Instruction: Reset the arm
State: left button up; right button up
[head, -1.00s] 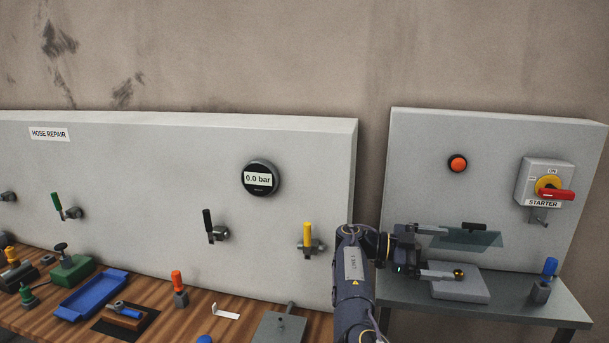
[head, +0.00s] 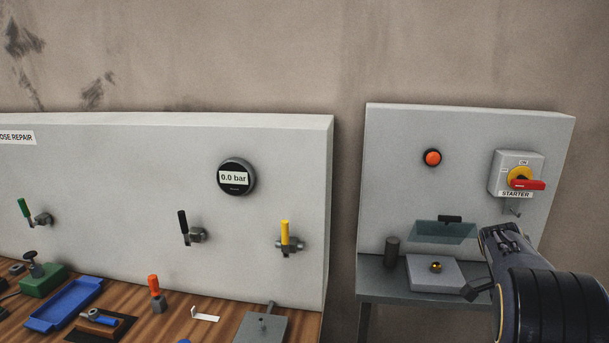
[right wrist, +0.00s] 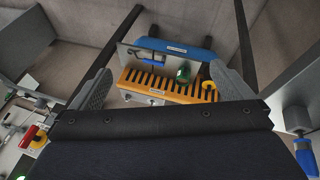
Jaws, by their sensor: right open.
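My right arm comes in at the lower right of the head view, in front of the small grey table (head: 375,285). Its gripper cannot be made out clearly there. In the right wrist view my right gripper (right wrist: 160,72) has its two grey fingers wide apart, with nothing between them. Beyond the fingers is a yellow slotted rack (right wrist: 165,86) with a green cylinder (right wrist: 183,72) at it, some way off. My left gripper is not in view.
On the small table are a grey block (head: 420,276) with a brass knob (head: 436,267) and a dark cylinder (head: 391,252). Above hang a clear flap (head: 440,232), an orange button (head: 432,158) and a red-handled starter switch (head: 527,184). The wooden bench (head: 185,325) holds several tools.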

jog(key=s+a+n+t+y, duration=0.3)
jog(key=s+a+n, duration=0.5)
jog(key=a, duration=0.5)
jog(key=s+a+f+n+t+y+b, duration=0.1)
jog(key=s+a+n+t+y, duration=0.3)
jog(key=s+a, duration=0.8)
jog(key=a+n+t, duration=0.2)
jog(key=n, duration=0.2)
jog(key=shift+n, duration=0.4)
jog(key=shift+c, duration=0.4)
